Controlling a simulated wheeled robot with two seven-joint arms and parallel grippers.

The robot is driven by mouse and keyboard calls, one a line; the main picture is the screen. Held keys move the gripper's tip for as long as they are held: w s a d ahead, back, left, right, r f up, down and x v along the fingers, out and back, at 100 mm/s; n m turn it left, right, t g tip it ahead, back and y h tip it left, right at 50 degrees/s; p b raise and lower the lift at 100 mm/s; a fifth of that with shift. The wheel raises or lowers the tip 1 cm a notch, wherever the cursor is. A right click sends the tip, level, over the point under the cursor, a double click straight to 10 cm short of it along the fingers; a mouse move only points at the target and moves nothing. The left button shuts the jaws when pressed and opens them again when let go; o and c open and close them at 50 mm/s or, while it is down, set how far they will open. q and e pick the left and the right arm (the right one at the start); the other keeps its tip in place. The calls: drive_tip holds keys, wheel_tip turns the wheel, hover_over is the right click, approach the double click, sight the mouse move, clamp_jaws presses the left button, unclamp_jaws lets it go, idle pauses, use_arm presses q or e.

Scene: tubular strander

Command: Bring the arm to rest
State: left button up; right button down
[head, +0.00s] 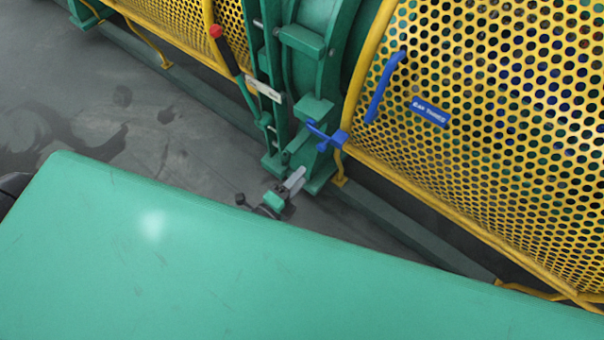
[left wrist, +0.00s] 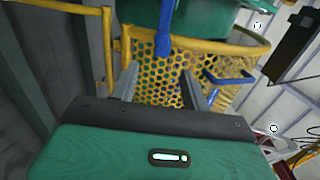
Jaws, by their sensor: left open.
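My left gripper (head: 292,184) shows past the edge of my green body in the head view, low in front of the green machine frame (head: 316,108). In the left wrist view my left gripper (left wrist: 160,84) has its two grey fingers apart, with nothing between them. Beyond the fingers is the yellow perforated guard (left wrist: 158,72), with a blue bar (left wrist: 165,32) above the gap. In the head view a blue latch handle (head: 327,137) is just above and to the right of the gripper, apart from it as far as I can tell. My right gripper is not in view.
The large yellow perforated guard (head: 490,110) fills the right, with a blue handle (head: 385,86) and a blue label (head: 430,113). A red knob (head: 215,31) tops a lever at the upper middle. The grey floor (head: 90,100) at the left is clear.

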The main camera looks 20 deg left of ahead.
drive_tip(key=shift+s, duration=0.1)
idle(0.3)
